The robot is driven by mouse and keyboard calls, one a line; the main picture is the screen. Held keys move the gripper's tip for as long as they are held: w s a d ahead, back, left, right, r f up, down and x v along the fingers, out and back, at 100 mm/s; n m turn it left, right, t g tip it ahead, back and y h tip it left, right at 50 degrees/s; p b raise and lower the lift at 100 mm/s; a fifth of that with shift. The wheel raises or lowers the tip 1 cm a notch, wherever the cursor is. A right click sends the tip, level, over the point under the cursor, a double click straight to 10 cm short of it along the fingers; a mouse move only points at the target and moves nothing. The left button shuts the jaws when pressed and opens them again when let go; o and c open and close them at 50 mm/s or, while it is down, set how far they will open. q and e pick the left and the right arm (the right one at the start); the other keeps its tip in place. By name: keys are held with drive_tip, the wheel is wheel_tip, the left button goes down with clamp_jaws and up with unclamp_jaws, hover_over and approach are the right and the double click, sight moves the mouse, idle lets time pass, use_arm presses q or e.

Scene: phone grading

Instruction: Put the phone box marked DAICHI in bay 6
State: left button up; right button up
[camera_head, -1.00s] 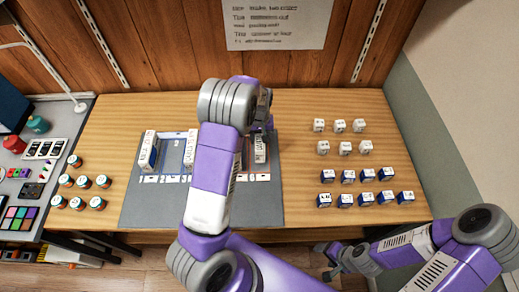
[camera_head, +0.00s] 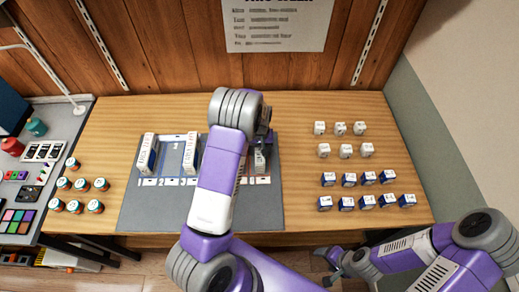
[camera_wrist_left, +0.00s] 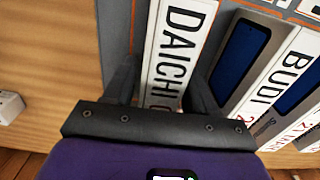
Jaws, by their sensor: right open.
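The phone box marked DAICHI (camera_wrist_left: 178,45) stands with its white lettered edge toward the camera in the left wrist view. The fingers of my left gripper (camera_wrist_left: 165,92) lie along both sides of it and look shut on it. In the head view my left gripper (camera_head: 266,140) is partly hidden behind my arm, over the right end of the numbered grey bay mat (camera_head: 250,210). The DAICHI box shows there as a white edge (camera_head: 260,160) near the rightmost bay; its exact seating cannot be told. My right gripper (camera_head: 328,264) is open and empty in front of the table.
A box marked BUDI (camera_wrist_left: 283,80) stands beside DAICHI with a gap. Two more upright boxes (camera_head: 147,153) (camera_head: 191,153) stand at the mat's left. Small white boxes (camera_head: 340,129) and blue-and-white boxes (camera_head: 367,178) stand right; several jars (camera_head: 73,207) stand left.

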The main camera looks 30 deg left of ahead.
use_arm(q)
drive_tip(key=shift+o, duration=0.8)
drive_tip(key=shift+r, duration=0.25)
wheel_tip(320, 180, up, 12)
drive_tip(key=p, duration=0.2)
